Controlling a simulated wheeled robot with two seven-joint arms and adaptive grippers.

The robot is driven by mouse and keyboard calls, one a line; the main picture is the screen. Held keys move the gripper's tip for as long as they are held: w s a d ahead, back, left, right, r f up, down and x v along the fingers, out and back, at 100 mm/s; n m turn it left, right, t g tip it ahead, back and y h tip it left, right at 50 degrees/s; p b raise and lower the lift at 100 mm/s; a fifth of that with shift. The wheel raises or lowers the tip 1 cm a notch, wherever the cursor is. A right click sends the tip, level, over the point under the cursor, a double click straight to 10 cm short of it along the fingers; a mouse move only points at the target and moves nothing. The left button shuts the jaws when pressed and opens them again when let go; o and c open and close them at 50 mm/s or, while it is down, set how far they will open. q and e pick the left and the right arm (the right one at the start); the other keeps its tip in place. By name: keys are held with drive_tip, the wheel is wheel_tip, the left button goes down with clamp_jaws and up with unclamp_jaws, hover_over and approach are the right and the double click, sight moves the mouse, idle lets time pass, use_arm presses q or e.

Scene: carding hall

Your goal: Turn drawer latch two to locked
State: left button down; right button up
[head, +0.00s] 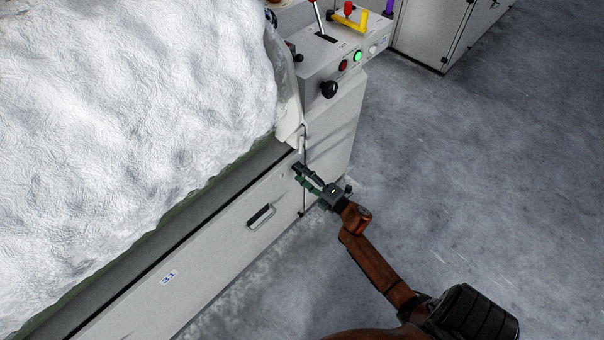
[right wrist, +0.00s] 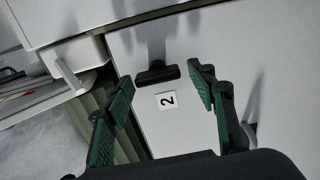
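Drawer latch two (right wrist: 157,73) is a small black bar knob on a pale panel, just above a white label marked 2 (right wrist: 167,99). In the right wrist view the bar lies nearly level across the picture. My right gripper (right wrist: 160,77) is open, with its green-padded fingers on either side of the latch and visible gaps. I cannot tell how far the tips stand from the panel. In the head view the right gripper (head: 298,174) is at the upper right end of the drawer front (head: 215,245), and it hides the latch. My left gripper is not in view.
The drawer front has a dark recessed handle (head: 261,215) and a label 31 (head: 168,277). White fibre (head: 130,110) is heaped above it. A control panel (head: 345,60) with knobs, buttons and levers stands at the top. The floor (head: 480,190) at the right is clear.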

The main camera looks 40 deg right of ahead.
drive_tip(key=shift+o, duration=0.3)
drive_tip(key=shift+s, duration=0.1)
drive_tip(key=s+d, duration=0.1)
drive_tip(key=s, duration=1)
drive_tip(key=shift+s, duration=0.4)
